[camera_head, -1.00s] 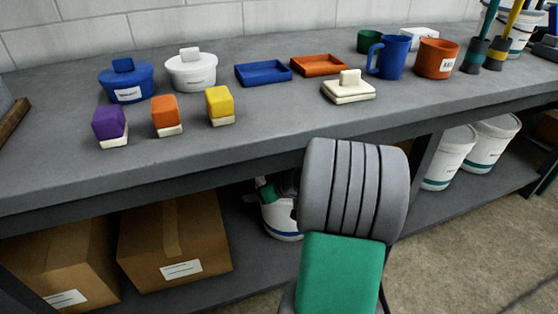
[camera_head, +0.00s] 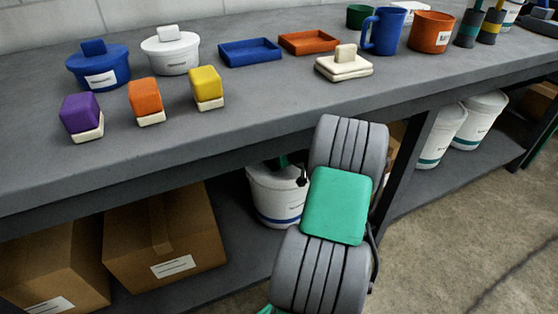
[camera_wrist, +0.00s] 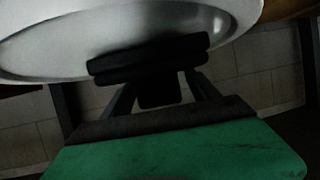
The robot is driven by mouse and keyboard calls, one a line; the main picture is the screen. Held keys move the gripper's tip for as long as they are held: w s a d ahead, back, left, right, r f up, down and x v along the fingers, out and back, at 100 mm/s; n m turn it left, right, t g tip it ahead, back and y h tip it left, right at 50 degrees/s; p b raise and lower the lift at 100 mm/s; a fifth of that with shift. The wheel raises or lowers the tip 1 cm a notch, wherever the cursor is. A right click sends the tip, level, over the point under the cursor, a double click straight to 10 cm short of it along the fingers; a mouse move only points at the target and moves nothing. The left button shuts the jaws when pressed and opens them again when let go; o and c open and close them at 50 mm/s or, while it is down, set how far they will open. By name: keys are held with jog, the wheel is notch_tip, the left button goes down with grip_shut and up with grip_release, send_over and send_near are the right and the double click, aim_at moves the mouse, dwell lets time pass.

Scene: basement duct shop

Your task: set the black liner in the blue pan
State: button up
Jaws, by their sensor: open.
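The blue pan (camera_head: 250,52) is a shallow rectangular tray lying on the grey bench, beside a similar orange tray. It looks empty. I cannot make out a black liner in either view. My gripper shows in the wrist view as dark finger parts (camera_wrist: 150,62) beyond the green part of my arm. It is open, with nothing visible between the fingers. A white rounded surface, probably a bucket, fills the top of that view. In the head view my arm hangs in front of the bench's lower shelf, and the gripper itself is hidden, well away from the pan.
The bench (camera_head: 200,120) also holds lidded blue (camera_head: 97,68) and white (camera_head: 171,52) tubs, an orange tray (camera_head: 307,43), a cream stack (camera_head: 343,66), several coloured blocks and cups. Buckets (camera_head: 440,133) and cardboard boxes (camera_head: 164,240) fill the lower shelf. Floor at right is clear.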

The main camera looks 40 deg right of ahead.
jog(key=shift+r, duration=0.1)
grip_shut()
dwell(0.7)
